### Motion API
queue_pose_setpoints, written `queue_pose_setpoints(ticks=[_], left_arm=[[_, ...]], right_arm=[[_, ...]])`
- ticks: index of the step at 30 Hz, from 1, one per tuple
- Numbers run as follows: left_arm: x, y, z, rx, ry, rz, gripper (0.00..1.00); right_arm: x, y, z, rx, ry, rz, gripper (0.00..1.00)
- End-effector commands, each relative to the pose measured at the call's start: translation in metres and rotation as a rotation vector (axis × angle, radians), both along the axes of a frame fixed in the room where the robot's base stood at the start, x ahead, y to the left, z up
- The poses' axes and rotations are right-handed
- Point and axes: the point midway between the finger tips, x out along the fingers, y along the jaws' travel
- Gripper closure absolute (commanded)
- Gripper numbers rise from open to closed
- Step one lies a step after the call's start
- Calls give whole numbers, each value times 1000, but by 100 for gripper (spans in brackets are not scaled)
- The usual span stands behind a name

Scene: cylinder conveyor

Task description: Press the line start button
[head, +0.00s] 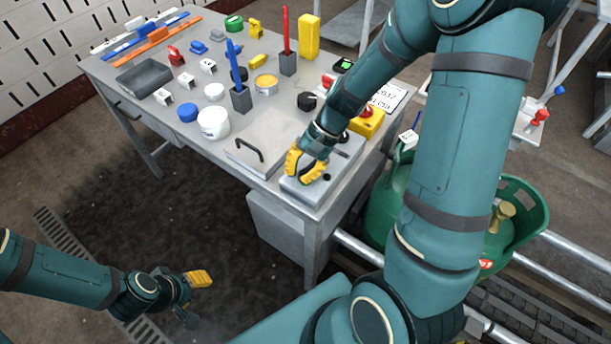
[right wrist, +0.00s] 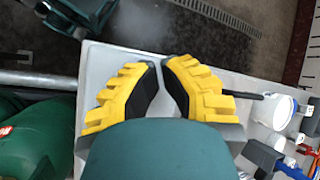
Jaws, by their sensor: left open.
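A grey control box (head: 301,191) sits at the table's near right corner. It has a small dark round part (head: 327,178) at its near end and a dark red one (head: 343,137) at its far end. I see no start button that I can identify; my gripper hides part of the box top. My right gripper (head: 306,172) points down over the box with its fingers close together and nothing visible between them. I cannot tell if it touches the box. In the right wrist view its tips (right wrist: 160,62) nearly meet. My left gripper (head: 195,299) is open and empty, low at the left.
A yellow box with a red button (head: 366,112) is behind the control box. A grey plate with a black handle (head: 249,151) lies to its left. White tub (head: 213,122), grey holder (head: 241,99) and several small parts fill the table's left. A green gas cylinder (head: 382,205) stands right of the table.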

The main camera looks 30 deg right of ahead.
Motion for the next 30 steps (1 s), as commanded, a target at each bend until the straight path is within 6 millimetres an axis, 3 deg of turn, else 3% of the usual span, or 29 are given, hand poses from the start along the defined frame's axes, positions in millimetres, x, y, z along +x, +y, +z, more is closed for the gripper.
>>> queue_pose_setpoints(ticks=[17,30], left_arm=[[0,0,-2,0,0,0,53],[0,0,14,0,0,0,53]], right_arm=[[0,0,-3,0,0,0,100],[0,0,16,0,0,0,100]])
